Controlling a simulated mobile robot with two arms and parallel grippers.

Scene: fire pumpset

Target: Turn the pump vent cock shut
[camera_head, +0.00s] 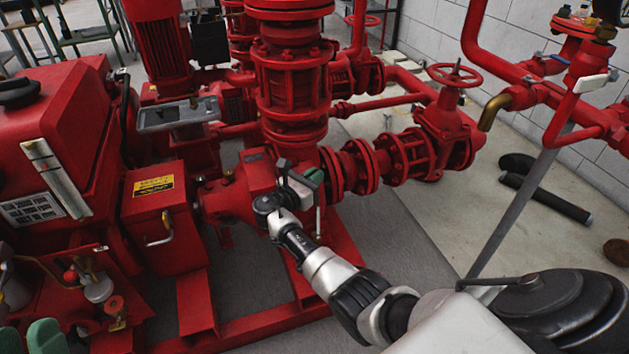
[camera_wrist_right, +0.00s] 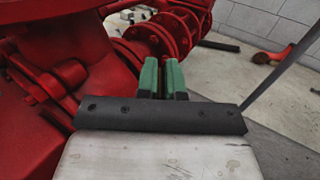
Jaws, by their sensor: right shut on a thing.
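The pump casing (camera_head: 228,200) is red and stands in the middle of the head view. My right gripper (camera_head: 312,176) reaches up to the casing's right side, beside the flanged outlet. In the right wrist view its green fingers (camera_wrist_right: 163,78) are nearly together, with a narrow gap. They are closed on a small part that I take to be the vent cock; the fingers hide it, so its handle angle cannot be told. My left gripper (camera_head: 28,337) shows only as two green fingertips, apart, at the bottom left corner.
A red gate valve with handwheel (camera_head: 455,75) and flanged pipe (camera_head: 400,158) lie to the right of the casing. A red box with a yellow label (camera_head: 155,215) stands left. A grey slanted bar (camera_head: 515,205) rises at right. Black cylinders (camera_head: 545,198) lie on the floor.

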